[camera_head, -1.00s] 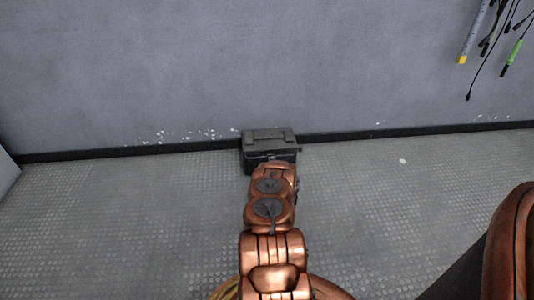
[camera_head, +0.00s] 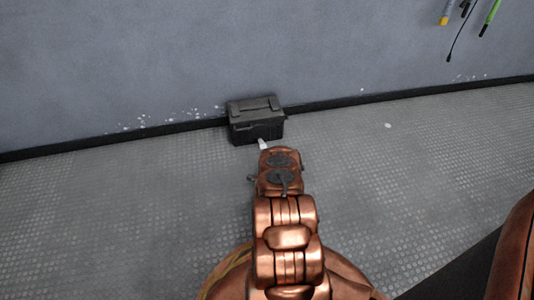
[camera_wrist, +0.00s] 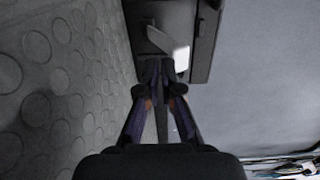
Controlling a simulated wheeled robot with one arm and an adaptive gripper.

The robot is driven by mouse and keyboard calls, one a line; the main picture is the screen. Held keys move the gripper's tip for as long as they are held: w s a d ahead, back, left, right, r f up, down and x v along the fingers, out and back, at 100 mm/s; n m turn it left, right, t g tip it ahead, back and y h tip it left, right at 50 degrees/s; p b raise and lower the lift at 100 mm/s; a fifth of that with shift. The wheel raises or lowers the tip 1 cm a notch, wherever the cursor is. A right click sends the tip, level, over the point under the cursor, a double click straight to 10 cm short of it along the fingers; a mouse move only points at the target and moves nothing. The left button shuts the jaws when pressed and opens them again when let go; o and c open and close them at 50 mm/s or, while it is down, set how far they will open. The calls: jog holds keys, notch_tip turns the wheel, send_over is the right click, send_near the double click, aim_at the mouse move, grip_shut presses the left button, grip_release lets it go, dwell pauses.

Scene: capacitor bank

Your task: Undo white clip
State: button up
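A dark ammo-style box (camera_head: 255,118) stands on the floor against the wall. A white clip (camera_head: 263,144) shows at the box's near lower side, just beyond the end of my arm. The fingers cover part of the clip. Whether any of it lies between them cannot be seen. In the head view my gripper is hidden behind my arm.
The grey studded floor (camera_head: 120,210) is clear on both sides of the box. The grey wall (camera_head: 150,60) with a black skirting rises right behind it. Cables and tools (camera_head: 465,20) hang on the wall at upper right.

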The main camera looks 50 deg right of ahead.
jog(key=shift+o, duration=0.7)
jog(key=shift+w+r, duration=0.1)
jog(key=shift+r, duration=0.6)
jog(key=o, duration=0.4)
jog(key=shift+r, duration=0.15)
jog(key=v, duration=1.2)
jog(key=shift+f, duration=0.25)
jog(key=shift+d, duration=0.1)
